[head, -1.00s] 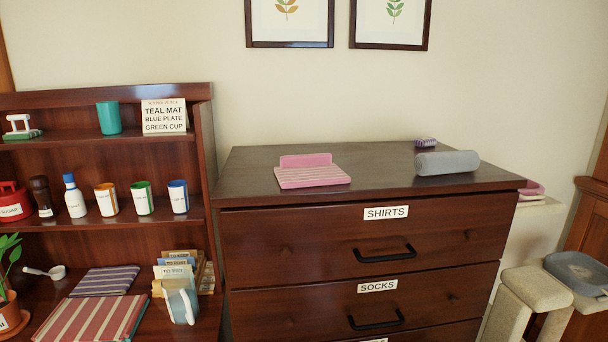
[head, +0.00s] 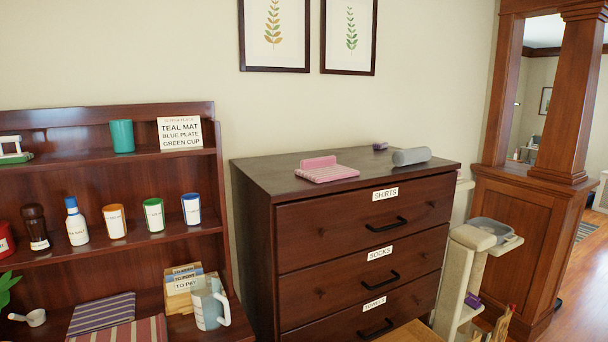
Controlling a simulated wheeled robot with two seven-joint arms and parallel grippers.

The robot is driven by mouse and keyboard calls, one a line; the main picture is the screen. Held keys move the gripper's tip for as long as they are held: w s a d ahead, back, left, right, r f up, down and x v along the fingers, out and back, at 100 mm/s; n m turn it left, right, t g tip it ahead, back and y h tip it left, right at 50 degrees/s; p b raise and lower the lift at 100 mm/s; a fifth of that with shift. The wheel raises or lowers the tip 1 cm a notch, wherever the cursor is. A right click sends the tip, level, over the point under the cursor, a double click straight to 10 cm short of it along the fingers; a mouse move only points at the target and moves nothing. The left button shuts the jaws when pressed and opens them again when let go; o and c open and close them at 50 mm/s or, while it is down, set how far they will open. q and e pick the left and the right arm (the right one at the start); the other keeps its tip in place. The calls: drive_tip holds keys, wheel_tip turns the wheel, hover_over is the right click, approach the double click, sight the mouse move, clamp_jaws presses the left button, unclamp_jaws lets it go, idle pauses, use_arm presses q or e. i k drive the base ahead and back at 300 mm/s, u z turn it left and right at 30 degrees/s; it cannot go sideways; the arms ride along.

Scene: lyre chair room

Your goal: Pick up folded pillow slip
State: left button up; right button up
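No item in view is labelled as a pillow slip, so I cannot tell which cloth it is. A flat pink striped piece (head: 328,174) lies on top of the dark wooden dresser (head: 262,178), with a plain pink block-like piece (head: 318,162) at its back edge. On the lower left desk surface lie a folded purple striped cloth (head: 102,314) and a red and cream striped cloth (head: 135,332), cut off by the bottom edge. Neither of my grippers is in view.
A grey roll (head: 411,156) and a small purple item (head: 380,146) are also on the dresser. The shelf at left holds cups, bottles and a sign (head: 180,134). A pitcher (head: 209,304) stands by a card box (head: 180,290). A cat tree (head: 457,270) stands right of the dresser.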

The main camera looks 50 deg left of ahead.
sight(324, 169)
drive_tip(key=u, duration=1.6)
